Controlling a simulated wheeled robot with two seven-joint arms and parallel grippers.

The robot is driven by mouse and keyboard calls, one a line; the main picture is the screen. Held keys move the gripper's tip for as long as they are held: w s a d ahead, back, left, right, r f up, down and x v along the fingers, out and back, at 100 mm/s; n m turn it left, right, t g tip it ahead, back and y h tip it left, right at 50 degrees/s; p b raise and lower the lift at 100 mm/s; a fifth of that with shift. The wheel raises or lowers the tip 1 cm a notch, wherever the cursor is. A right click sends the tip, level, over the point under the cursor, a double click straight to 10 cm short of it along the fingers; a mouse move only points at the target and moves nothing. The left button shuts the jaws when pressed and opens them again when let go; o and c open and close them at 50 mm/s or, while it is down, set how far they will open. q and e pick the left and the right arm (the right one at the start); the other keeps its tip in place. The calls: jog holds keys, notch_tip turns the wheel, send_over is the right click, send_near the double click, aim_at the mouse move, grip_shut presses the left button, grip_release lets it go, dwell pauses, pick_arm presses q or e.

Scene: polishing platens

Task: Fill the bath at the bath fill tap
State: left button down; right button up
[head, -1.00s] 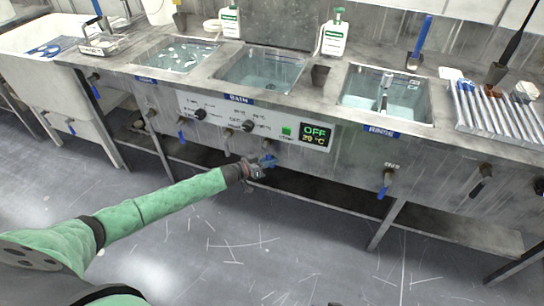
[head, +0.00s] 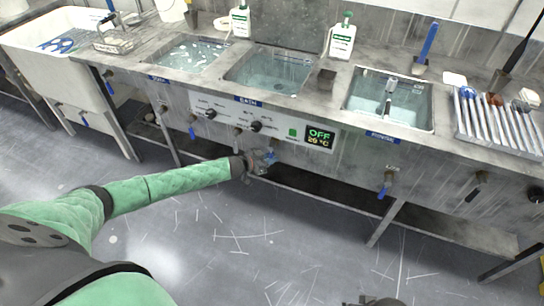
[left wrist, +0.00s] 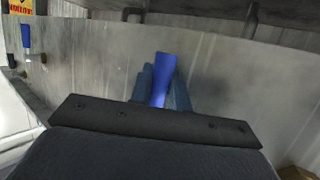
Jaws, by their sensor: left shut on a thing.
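The bath is the middle basin (head: 232,80), above a blue label, with clear bluish water in it. The panel display (head: 319,138) below reads OFF and about 20 °C. My left gripper (head: 268,158) is at the front of the bench, low under the control panel. It is shut on a blue tap lever, which stands between the fingers in the left wrist view (left wrist: 163,78). The tap's body is mostly hidden by the gripper. A sliver of a dark part, perhaps my right gripper, shows at the bottom edge of the head view; its fingers cannot be made out.
A basin with floating bits (head: 190,55) is at left and the rinse basin (head: 358,118) at right. Other blue-levered taps (head: 384,185) hang along the front. A lower shelf and bench legs (head: 386,222) lie below. The floor in front is clear.

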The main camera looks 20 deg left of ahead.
jog(key=shift+d+r, duration=0.15)
pick_arm(q)
jog(key=c, duration=1.6)
grip_release()
pick_arm(e)
jog(key=shift+s, duration=0.1)
pick_arm(q)
jog(key=shift+s+a, duration=0.1)
